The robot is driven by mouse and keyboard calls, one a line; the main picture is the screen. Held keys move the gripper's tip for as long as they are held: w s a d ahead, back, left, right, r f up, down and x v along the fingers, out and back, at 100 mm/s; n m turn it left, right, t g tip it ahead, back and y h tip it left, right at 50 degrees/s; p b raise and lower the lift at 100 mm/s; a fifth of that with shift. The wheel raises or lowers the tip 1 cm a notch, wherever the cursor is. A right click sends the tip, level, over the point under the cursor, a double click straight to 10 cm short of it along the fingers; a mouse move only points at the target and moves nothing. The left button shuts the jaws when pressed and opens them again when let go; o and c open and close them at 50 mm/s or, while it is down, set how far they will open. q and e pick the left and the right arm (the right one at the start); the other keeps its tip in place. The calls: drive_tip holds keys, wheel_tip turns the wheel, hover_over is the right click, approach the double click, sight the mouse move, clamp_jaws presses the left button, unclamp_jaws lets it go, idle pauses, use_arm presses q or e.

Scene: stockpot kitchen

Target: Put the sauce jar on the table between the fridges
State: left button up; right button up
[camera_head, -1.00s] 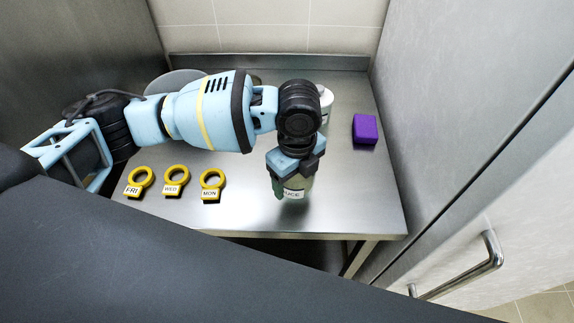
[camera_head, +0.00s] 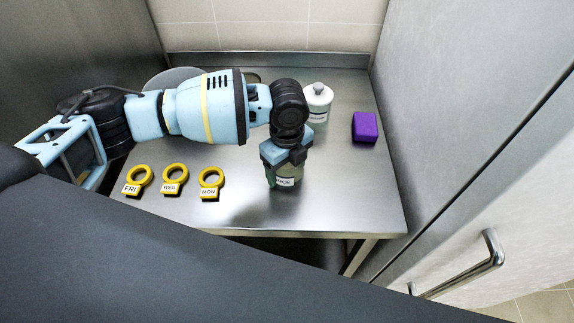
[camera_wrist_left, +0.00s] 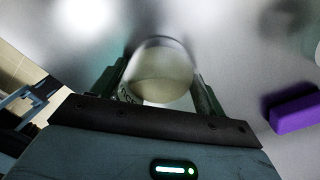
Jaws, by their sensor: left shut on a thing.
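The sauce jar (camera_head: 284,182) is a small greenish-grey jar with a white label, partly readable as sauce. My left gripper (camera_head: 284,168) points down and is shut on it from above. In the left wrist view the jar's round top (camera_wrist_left: 160,75) sits between the two fingers. The jar is over the middle of the steel table (camera_head: 340,205) between the fridges; whether its base touches the table is hard to tell. My right gripper is not in view.
Yellow ring tags (camera_head: 211,183) marked FRI, WED and MON lie left of the jar. A white bottle (camera_head: 318,100) and a purple block (camera_head: 365,127) stand behind and to the right. A fridge (camera_head: 470,120) walls the right side. Table right of the jar is clear.

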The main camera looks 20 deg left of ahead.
use_arm(q)
drive_tip(key=o, duration=1.3)
drive_tip(key=shift+f, duration=0.1)
drive_tip(key=shift+c, duration=0.2)
wheel_tip(320, 180, up, 12)
drive_tip(key=shift+p, duration=0.3)
